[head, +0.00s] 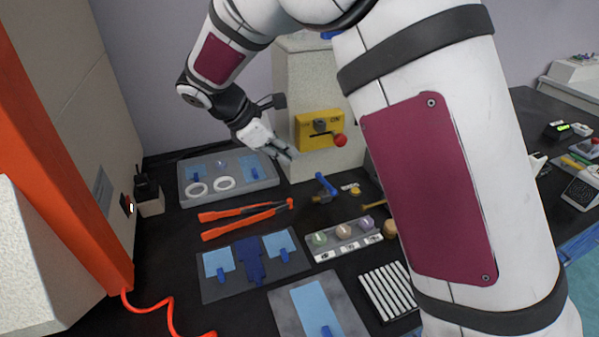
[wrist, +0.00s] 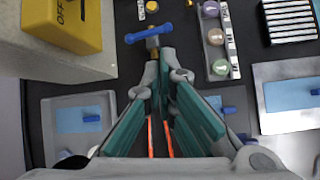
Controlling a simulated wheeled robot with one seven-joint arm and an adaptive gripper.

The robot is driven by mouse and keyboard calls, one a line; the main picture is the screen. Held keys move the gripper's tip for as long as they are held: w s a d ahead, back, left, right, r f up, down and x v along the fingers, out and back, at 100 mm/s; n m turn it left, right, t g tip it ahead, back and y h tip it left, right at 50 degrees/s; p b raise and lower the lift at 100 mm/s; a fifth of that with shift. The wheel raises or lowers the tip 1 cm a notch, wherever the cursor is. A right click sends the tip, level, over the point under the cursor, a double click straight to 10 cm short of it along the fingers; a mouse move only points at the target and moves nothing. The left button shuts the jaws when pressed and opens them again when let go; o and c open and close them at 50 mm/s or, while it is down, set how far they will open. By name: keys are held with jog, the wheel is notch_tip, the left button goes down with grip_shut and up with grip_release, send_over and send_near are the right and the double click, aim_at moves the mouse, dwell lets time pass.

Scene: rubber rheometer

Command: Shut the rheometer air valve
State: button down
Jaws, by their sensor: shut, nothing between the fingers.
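A yellow valve box (head: 318,130) is on the front of the pale rheometer body (head: 305,75). A dark pivot (head: 320,126) and a red ball knob (head: 340,140) show on it; the knob is at the right, below an ON marking. In the wrist view the yellow box (wrist: 68,22) is at upper left with OFF lettering; the knob is out of that view. My gripper (head: 288,155) is shut and empty, left of and slightly below the box, apart from the knob. Its closed fingertips (wrist: 166,52) show in the wrist view.
A blue-handled brass fitting (head: 325,188) lies on the black bench below the box. Orange-handled tongs (head: 245,215), a grey tray (head: 232,185), a sample rack (head: 345,240) and mats fill the bench. My arm hides part of the right side.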

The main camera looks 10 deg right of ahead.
aim_at(326, 187)
jog(key=w+a+f+n+h+b, duration=0.1)
jog(key=w+a+f+n+b, duration=0.2)
jog(key=f, duration=0.6)
jog(key=shift+t, duration=0.3)
jog(key=p+x, duration=0.1)
jog(key=x, duration=0.3)
jog(key=w+x, duration=0.1)
jog(key=x, duration=0.3)
jog(key=shift+w+f+p, duration=0.2)
jog(key=shift+w+p, duration=0.1)
jog(key=shift+p, duration=0.05)
jog(key=d, duration=0.1)
jog(key=w+d, duration=0.1)
jog(key=d, duration=0.1)
jog(key=shift+f, duration=0.1)
jog(key=shift+w+d, duration=0.2)
jog(key=shift+d, duration=0.3)
jog(key=shift+d, duration=0.1)
jog(key=shift+w+d+b, duration=0.4)
jog(key=shift+d, duration=0.2)
